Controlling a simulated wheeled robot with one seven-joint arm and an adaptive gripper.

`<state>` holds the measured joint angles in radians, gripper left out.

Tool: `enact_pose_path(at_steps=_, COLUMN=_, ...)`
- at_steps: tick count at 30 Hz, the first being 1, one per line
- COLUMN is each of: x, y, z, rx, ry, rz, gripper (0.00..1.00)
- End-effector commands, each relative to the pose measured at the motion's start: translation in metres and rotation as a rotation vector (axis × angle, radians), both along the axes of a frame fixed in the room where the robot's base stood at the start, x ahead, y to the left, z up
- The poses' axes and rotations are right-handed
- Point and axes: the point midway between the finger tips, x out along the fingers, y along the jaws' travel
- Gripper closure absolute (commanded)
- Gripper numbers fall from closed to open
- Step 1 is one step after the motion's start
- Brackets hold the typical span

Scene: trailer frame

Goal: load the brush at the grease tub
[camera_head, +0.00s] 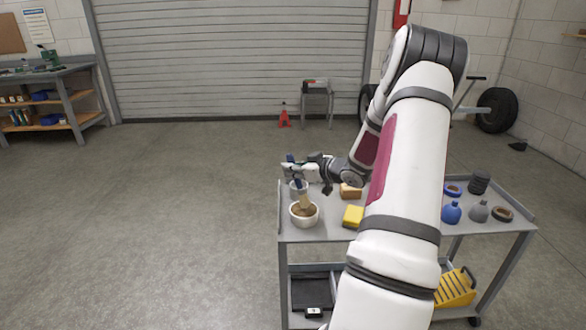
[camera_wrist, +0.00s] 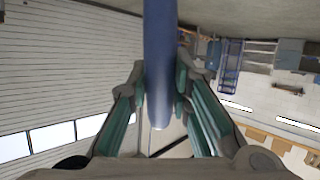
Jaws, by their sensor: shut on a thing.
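My gripper (camera_head: 296,171) is shut on the brush, around its blue handle (camera_wrist: 158,60), at the left end of the grey cart. The handle runs upright between the fingers in the wrist view. In the head view the brush (camera_head: 305,202) points down, with tan bristles over the mouth of a white tub (camera_head: 304,222) holding brown grease. The bristle tips overlap the grease in the picture; I cannot tell how deep they reach. The wrist view does not show the bristles or the tub.
A second pale container (camera_head: 298,188) stands just behind the tub. A yellow sponge (camera_head: 353,216) and a tan block (camera_head: 350,191) lie to the right. Blue and grey bottles (camera_head: 451,213) stand at the cart's right end. My arm hides the cart's middle.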

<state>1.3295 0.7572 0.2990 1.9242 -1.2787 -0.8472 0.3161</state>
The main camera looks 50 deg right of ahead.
Motion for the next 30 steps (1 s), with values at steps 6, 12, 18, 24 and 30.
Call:
enact_pose_path(at_steps=6, x=0.0001, y=0.0, z=0.0001, rx=0.0, ry=0.0, rz=0.0, gripper=1.0)
enact_pose_path(at_steps=12, x=0.0001, y=0.0, z=-0.0012, rx=0.0, ry=0.0, rz=0.0, gripper=1.0)
enact_pose_path(at_steps=18, x=0.0002, y=-0.0001, z=-0.0034, rx=0.0, ry=0.0, rz=0.0, gripper=1.0)
enact_pose_path(at_steps=24, x=0.0002, y=-0.0001, z=-0.0055, rx=0.0, ry=0.0, rz=0.0, gripper=1.0)
enact_pose_path(at_steps=30, x=0.0001, y=-0.0001, z=-0.0077, rx=0.0, ry=0.0, rz=0.0, gripper=1.0)
